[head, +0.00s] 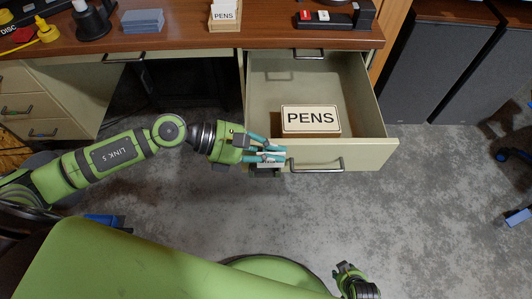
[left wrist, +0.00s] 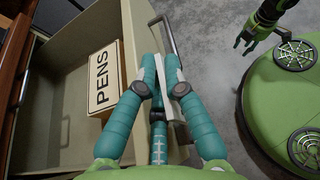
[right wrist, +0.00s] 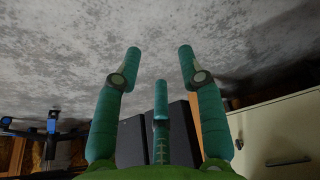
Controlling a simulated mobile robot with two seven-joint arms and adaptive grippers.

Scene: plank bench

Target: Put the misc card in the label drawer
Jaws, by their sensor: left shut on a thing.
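My left gripper (head: 272,153) is shut on a thin white card (head: 270,159) at the left front corner of the open drawer (head: 375,118). I cannot read any wording on the card. In the left wrist view the card (left wrist: 173,80) stands edge-on between the fingers, beside the drawer's front panel. A cream block marked PENS (head: 311,119) is inside the drawer, towards its front. My right gripper (right wrist: 160,75) is open and empty over the floor, away from the drawer; it also shows at the bottom of the head view (head: 352,277).
The brown desk top (head: 280,38) is behind the drawer. On it are a PENS card box (head: 224,17), a blue-grey stack (head: 142,21) and a black tray (head: 337,18). The drawer's back and left floor are clear. Dark cabinets (head: 435,70) stand at the right.

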